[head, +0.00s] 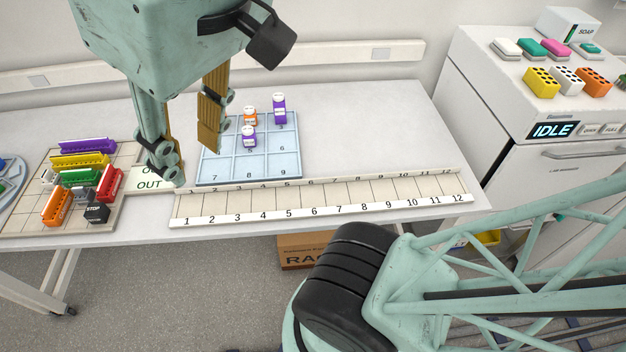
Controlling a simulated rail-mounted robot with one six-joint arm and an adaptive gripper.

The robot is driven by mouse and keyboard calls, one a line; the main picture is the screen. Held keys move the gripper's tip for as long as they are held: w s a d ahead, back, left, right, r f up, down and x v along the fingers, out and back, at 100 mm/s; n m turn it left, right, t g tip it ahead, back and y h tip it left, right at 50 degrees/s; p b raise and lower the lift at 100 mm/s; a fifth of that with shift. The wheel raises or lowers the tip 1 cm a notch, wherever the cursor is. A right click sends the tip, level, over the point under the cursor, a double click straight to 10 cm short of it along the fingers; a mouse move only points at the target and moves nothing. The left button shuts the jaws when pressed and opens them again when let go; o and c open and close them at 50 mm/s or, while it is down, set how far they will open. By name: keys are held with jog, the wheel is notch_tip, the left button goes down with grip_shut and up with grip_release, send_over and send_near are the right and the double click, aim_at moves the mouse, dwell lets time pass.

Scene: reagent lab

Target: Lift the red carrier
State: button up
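The red carrier (110,184) stands at the right side of a beige sectioned board (128,153) on the left part of the table. It is a small long block, standing apart from my gripper. My gripper (196,166) hangs above the table to the right of the red carrier, near the OUT label (150,185). Its two fingers are spread apart with nothing visible between them. The left finger hides part of the label.
Purple (88,146), yellow (80,160), green (80,177) and orange (57,207) carriers and a black STOP block (97,212) crowd the red one. A blue numbered tray (211,167) holds bottles. A numbered strip (320,200) lies along the front. The table's right is clear.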

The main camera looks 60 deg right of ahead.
jog(key=f+b, duration=0.4)
jog(key=f, duration=0.1)
jog(key=shift+s+f+b, duration=0.25)
jog(key=shift+b, duration=0.05)
jog(key=shift+d, duration=0.15)
